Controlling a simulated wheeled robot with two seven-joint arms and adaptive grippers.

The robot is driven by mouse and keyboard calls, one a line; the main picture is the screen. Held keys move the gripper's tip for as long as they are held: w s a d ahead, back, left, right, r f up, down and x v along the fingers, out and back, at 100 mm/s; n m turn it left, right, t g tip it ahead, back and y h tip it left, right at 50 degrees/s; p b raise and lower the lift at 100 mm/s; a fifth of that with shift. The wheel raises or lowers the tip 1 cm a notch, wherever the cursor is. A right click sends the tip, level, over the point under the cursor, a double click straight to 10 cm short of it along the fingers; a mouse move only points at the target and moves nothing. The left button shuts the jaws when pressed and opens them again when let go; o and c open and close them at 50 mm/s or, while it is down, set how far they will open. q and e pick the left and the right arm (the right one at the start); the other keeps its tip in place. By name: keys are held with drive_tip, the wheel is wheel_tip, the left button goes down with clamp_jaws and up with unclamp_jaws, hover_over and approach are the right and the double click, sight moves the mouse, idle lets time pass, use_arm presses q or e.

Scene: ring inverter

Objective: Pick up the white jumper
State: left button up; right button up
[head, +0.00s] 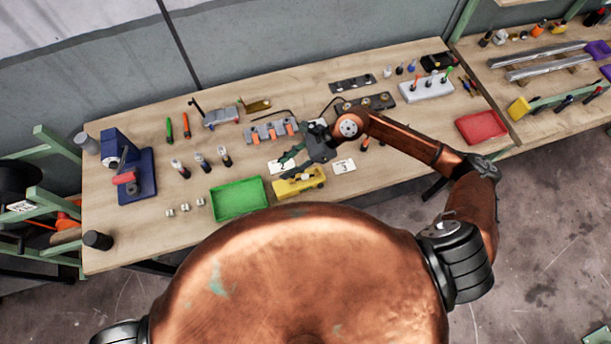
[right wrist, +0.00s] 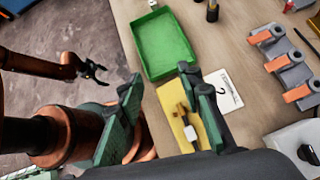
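A yellow block (head: 298,187) lies near the table's front edge, below my right gripper (head: 290,165) in the head view. In the right wrist view the yellow block (right wrist: 176,118) carries a small white piece (right wrist: 190,132), which looks like the white jumper, and dark brownish pieces. The right gripper (right wrist: 164,92) is open, its green fingers apart above and around the block, with nothing visibly held. One finger hides part of the block. My left gripper (right wrist: 95,70) shows small at the left of the right wrist view, open and empty, over the floor.
A green tray (head: 238,199) is left of the yellow block. A grey fixture with orange levers (head: 270,131) stands behind. A blue vise (head: 128,170) and a red tray (head: 482,127) sit farther out.

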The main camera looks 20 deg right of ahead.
sight(305, 176)
drive_tip(key=d+f+h, duration=0.1)
drive_tip(key=d, duration=0.2)
drive_tip(key=d+f+n+h, duration=0.1)
drive_tip(key=d+f+h, duration=0.1)
drive_tip(key=d, duration=0.1)
drive_tip(key=d+f+n+h, duration=0.1)
drive_tip(key=d, duration=0.2)
drive_tip(key=shift+w+d+f+g, duration=0.1)
drive_tip(key=shift+w+f+g, duration=0.15)
drive_tip(key=shift+f+g, duration=0.05)
drive_tip(key=shift+d+f+h, duration=0.15)
drive_tip(key=shift+f+h, duration=0.15)
drive_tip(key=shift+p+x, duration=0.45)
drive_tip(key=shift+x, duration=0.4)
drive_tip(key=p+x, duration=0.1)
drive_tip(key=x, duration=0.1)
drive_tip(key=p+x, duration=0.1)
drive_tip(key=x, duration=0.1)
drive_tip(key=shift+w+a, duration=0.1)
drive_tip(key=shift+a, duration=0.25)
drive_tip(key=shift+a+f, duration=0.15)
drive_tip(key=shift+f, duration=0.45)
drive_tip(key=shift+c, duration=0.6)
clamp_jaws()
